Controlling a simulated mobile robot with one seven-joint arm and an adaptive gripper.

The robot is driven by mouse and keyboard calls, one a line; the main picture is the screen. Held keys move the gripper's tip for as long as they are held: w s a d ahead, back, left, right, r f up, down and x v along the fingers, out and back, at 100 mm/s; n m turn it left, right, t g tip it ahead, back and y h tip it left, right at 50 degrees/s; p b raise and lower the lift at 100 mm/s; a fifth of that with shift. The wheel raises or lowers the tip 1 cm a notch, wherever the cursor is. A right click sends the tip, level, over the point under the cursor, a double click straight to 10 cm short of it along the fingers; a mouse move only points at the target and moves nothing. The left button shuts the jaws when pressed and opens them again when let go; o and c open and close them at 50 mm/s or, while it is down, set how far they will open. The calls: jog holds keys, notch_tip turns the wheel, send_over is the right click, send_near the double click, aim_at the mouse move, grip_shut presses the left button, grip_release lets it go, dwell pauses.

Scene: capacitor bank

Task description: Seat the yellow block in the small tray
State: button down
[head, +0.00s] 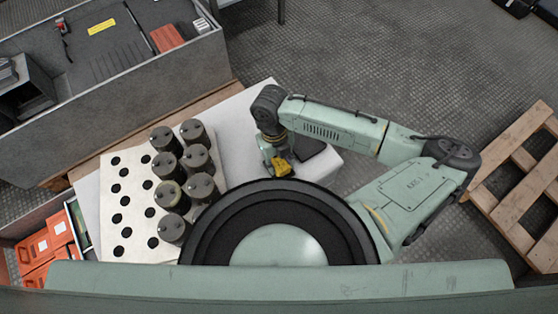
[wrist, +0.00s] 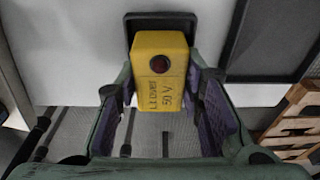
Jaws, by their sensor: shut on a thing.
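The yellow block (wrist: 161,78), with a dark red round spot and dark lettering on it, is between the two fingers of my gripper (wrist: 160,92) in the wrist view. My gripper is shut on it. The small dark tray (wrist: 131,20) shows just behind the block's far end, on the white table top. The block covers most of the tray, and I cannot tell whether the two touch. In the head view the block (head: 281,167) is a small yellow patch at my gripper (head: 279,170), and the small tray is hidden there.
A larger dark tray (head: 316,150) lies to the right on the white table (head: 237,120); it also shows in the wrist view (wrist: 268,72). A perforated plate (head: 118,215) with several dark cylinders (head: 170,195) stands to the left. A wooden pallet (head: 520,180) lies on the floor at right.

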dwell(0.3)
jog(key=c, duration=1)
grip_release()
notch_tip(320, 180, up, 12)
jog(key=w+a, duration=0.1)
jog(key=shift+w, duration=0.25)
jog(key=shift+f, duration=0.15)
